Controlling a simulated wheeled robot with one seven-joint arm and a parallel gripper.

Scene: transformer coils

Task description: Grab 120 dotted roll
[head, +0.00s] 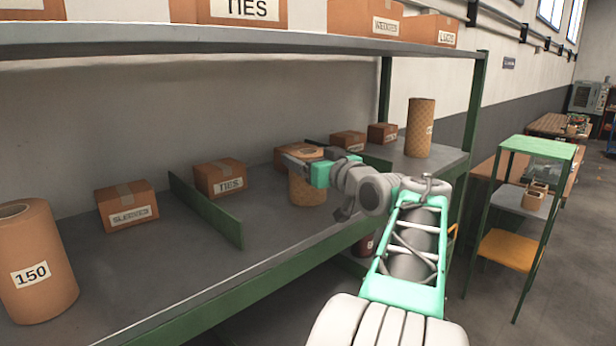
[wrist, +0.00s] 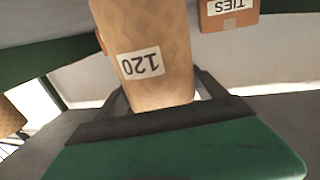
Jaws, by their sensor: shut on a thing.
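The 120 roll (head: 307,190) is a tan cardboard cylinder with a faint pattern, upright in the middle bay of the shelf. Its white 120 label shows upside down in the wrist view, where the roll (wrist: 150,85) stands between the fingers. My gripper (head: 304,160) reaches in from the right and is shut on the roll near its top. The fingers also show in the wrist view (wrist: 160,100), one on each side of the roll. The label is not visible in the head view. I cannot tell whether the roll's base touches the shelf.
A 150 roll (head: 38,268) stands at the left and another patterned roll (head: 419,128) at the right. A green divider (head: 205,209) is left of the held roll. SLEEVES (head: 127,206) and TIES (head: 220,179) boxes sit behind. An upper shelf (head: 200,38) hangs overhead.

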